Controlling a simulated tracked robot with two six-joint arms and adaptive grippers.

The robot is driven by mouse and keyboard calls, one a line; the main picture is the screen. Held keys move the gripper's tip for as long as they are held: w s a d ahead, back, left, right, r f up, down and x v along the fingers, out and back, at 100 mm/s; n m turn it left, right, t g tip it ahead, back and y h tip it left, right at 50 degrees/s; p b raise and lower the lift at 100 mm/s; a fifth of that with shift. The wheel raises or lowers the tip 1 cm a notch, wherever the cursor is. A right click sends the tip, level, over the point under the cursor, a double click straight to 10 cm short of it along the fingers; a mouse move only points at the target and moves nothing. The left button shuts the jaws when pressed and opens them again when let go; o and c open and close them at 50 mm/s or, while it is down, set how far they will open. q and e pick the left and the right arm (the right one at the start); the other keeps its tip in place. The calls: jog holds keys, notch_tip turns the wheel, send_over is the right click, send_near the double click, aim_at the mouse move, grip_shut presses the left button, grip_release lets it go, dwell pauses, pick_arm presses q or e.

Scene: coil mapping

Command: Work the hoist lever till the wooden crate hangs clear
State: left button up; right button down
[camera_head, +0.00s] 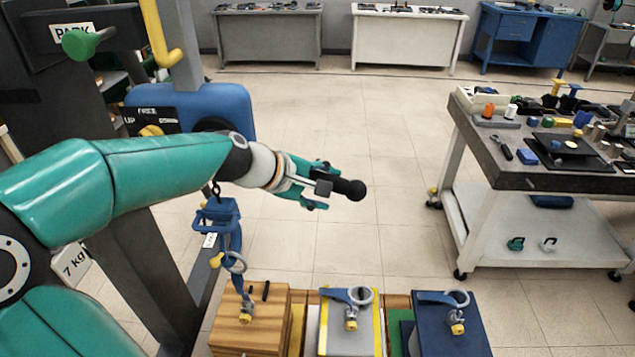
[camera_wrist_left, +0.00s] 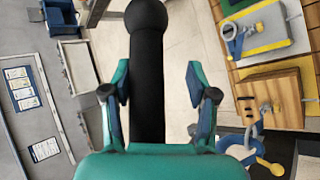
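My left gripper (camera_head: 316,188) is around the black hoist lever (camera_head: 350,190), just short of its ball end. In the left wrist view its two fingers (camera_wrist_left: 158,85) stand apart, with the lever (camera_wrist_left: 147,75) between them. The lever is close to the left finger, and a gap shows at the right one. The blue hoist body (camera_head: 225,105) is behind my arm. Its blue hook block (camera_head: 217,214) hangs above the wooden crate (camera_head: 265,325), with blue rigging reaching down to the crate's top. The crate's underside is hidden. My right gripper is not in view.
A grey-yellow crate (camera_head: 335,325) and a blue crate (camera_head: 455,335) stand right of the wooden one. A dark post (camera_head: 150,240) rises at the left, with a 7 kg tag (camera_head: 74,262). A workbench (camera_head: 500,165) stands right; open floor (camera_head: 395,190) lies between.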

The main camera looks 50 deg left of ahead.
pick_arm(q)
jog(key=shift+s+a+r, duration=0.15)
jog(key=shift+s+r, duration=0.25)
jog(key=v, duration=1)
jog(key=shift+s+r, duration=0.2)
jog(key=shift+s, duration=0.15)
